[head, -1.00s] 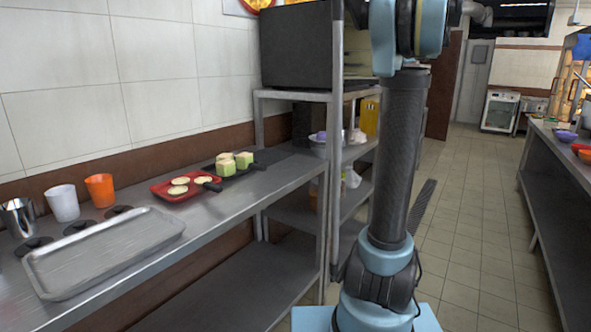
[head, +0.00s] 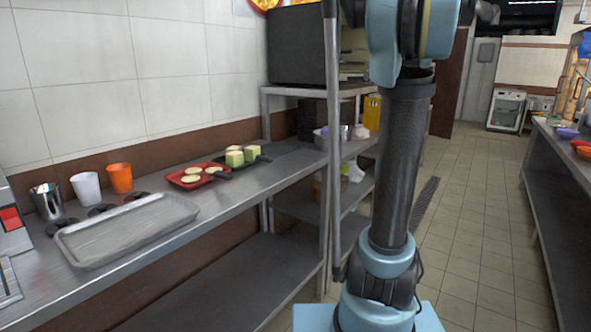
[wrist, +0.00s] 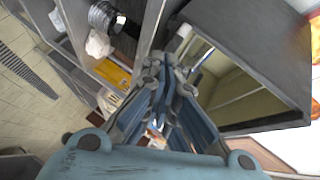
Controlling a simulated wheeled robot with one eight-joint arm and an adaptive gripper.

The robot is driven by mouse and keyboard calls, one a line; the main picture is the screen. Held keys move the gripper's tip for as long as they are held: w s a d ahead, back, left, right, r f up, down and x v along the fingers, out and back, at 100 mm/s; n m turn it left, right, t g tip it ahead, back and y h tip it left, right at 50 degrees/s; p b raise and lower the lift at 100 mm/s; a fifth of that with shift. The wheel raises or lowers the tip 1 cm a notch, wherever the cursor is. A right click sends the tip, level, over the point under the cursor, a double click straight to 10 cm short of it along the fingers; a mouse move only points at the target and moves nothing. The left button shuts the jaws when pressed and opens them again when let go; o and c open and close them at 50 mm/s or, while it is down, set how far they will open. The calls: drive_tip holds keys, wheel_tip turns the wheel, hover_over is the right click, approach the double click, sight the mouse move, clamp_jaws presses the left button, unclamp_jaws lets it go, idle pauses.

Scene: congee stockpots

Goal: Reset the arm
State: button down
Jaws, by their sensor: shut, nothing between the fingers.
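My arm (head: 405,150) stands upright in the head view, and its upper end runs out of the top of the picture. My gripper is out of the head view. In the wrist view my gripper (wrist: 168,75) shows with its blue-grey fingers together and nothing between them. It is in front of the dark oven-like box (wrist: 255,75) and a shelf; I cannot tell the exact gap.
A steel counter (head: 225,205) on the left holds a metal tray (head: 125,230), cups (head: 120,178), a red tray (head: 185,184) and cut green food (head: 235,158). A shelf post (head: 330,150) stands close to my arm. Tiled floor (head: 470,230) is free on the right.

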drive_tip(key=s+a+f+n+g, duration=0.3)
drive_tip(key=s+a+f, duration=0.3)
drive_tip(key=s+f, duration=0.4)
drive_tip(key=s+a+f+n+g, duration=0.3)
drive_tip(key=s+a+f, duration=0.4)
drive_tip(key=s+f, duration=0.25)
drive_tip(key=s+d+f+n+g+h, duration=0.3)
drive_tip(key=s+f+n+g+h, duration=0.1)
drive_tip(key=s+f, duration=2)
drive_tip(key=shift+f+n+g, duration=0.25)
drive_tip(key=shift+n+g, duration=0.25)
drive_tip(key=shift+g, duration=0.2)
drive_tip(key=shift+w+f, duration=0.2)
drive_tip(key=shift+w, duration=0.3)
